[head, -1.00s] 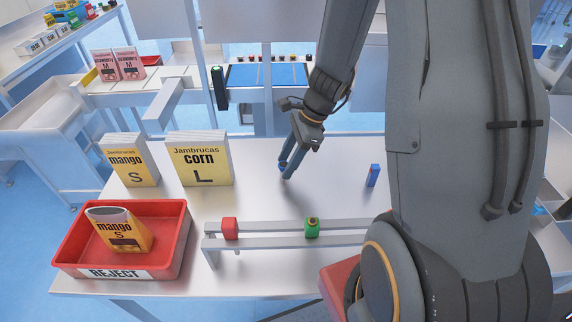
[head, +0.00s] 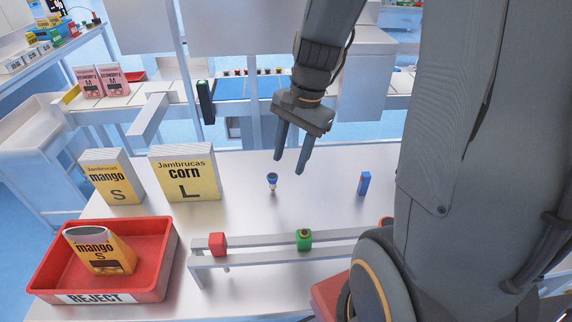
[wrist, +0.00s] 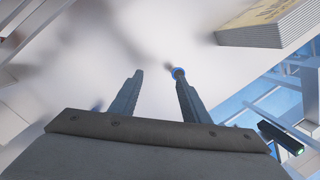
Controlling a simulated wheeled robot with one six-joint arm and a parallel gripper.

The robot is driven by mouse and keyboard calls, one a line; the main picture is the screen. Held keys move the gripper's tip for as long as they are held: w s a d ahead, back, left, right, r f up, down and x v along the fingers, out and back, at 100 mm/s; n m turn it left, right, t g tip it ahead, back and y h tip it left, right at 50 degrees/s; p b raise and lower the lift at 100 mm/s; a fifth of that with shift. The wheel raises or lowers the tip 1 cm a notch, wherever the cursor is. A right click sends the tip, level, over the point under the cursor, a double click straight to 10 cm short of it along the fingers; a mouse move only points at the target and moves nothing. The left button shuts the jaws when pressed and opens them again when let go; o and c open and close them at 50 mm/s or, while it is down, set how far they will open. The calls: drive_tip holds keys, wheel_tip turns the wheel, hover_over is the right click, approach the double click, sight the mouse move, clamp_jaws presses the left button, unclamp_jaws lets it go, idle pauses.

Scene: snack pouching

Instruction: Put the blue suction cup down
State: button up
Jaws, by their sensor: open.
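The blue suction cup (head: 272,178) stands upright on the white table (head: 240,213), with its blue part on top and a small pale and brown lower part. My gripper (head: 291,167) is open and empty, above and slightly right of the cup, apart from it in the head view.
A rack (head: 270,256) at the front holds a red piece (head: 217,243) and a green piece (head: 303,239). A blue block (head: 364,183) stands right. Mango (head: 112,178) and corn (head: 185,175) pouches stand left, behind a red REJECT tray (head: 157,265) holding a mango pouch.

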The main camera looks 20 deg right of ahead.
drive_tip(key=shift+s+a+n+t+h, duration=0.3)
drive_tip(key=shift+s+a+n, duration=0.3)
drive_tip(key=shift+n, duration=1.4)
drive_tip(key=shift+s+a+n+t+h, duration=0.35)
drive_tip(key=shift+s+n, duration=0.5)
drive_tip(key=shift+n, duration=1.15)
drive_tip(key=shift+s+a+n+t+h, duration=0.15)
drive_tip(key=shift+s+a+n+h, duration=0.4)
drive_tip(key=shift+n, duration=1.45)
drive_tip(key=shift+s, duration=0.15)
